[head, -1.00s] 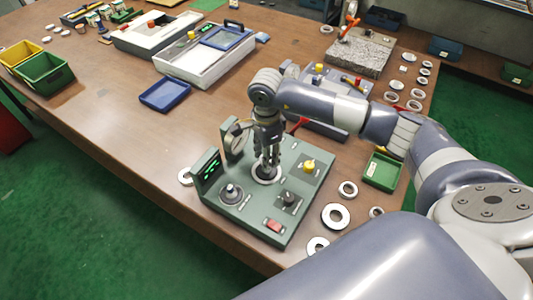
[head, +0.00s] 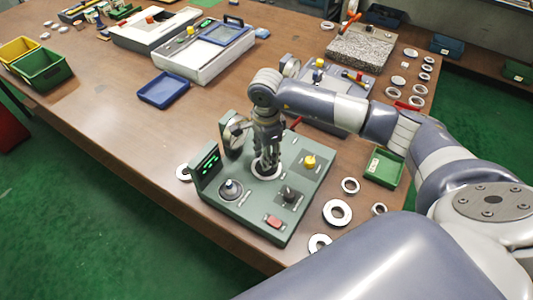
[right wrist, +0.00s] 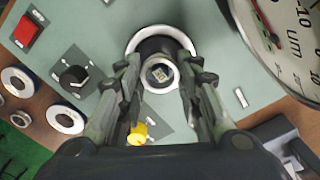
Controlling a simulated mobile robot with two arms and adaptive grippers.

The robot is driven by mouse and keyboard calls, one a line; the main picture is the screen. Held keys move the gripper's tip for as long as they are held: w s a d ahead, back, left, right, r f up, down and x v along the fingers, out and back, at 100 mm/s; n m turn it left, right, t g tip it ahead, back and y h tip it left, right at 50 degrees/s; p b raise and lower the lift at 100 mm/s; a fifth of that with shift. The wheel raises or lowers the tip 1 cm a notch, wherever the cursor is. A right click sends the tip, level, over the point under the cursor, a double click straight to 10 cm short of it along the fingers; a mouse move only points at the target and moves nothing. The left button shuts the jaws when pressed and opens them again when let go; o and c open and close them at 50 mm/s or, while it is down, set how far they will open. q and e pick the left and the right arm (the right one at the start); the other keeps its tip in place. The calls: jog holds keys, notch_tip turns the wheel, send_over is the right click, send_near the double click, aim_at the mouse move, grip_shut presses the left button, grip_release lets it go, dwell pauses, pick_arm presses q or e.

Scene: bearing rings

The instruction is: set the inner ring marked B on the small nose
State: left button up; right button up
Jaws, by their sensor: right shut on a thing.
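My right gripper (head: 266,166) points down at the green gauge block (head: 250,218), over a seat with a white rim (right wrist: 137,42). In the right wrist view the fingers (right wrist: 161,80) are shut on a ring-like part (right wrist: 161,88) with a silvery rim. It lies in line with a dark round nose (right wrist: 153,46) inside the white rim. I cannot tell whether it sits on the nose or just above it, and I cannot read a letter B. Another dark nose (head: 231,186) stands to the left on the block. My left gripper is not in view.
A dial gauge (right wrist: 290,40) and a green-lit display (head: 208,163) stand close by. The block carries a yellow knob (head: 310,161), a black knob (head: 289,194) and a red switch (head: 273,222). Loose rings (head: 337,212) and a green tray (head: 384,168) lie to the right.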

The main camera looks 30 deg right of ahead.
jog(key=shift+f+b, duration=1.05)
jog(key=shift+f, duration=0.15)
jog(key=o, duration=1.1)
jog(key=shift+r, duration=0.1)
notch_tip(320, 180, up, 12)
jog(key=shift+f, duration=0.1)
jog(key=shift+a, duration=0.1)
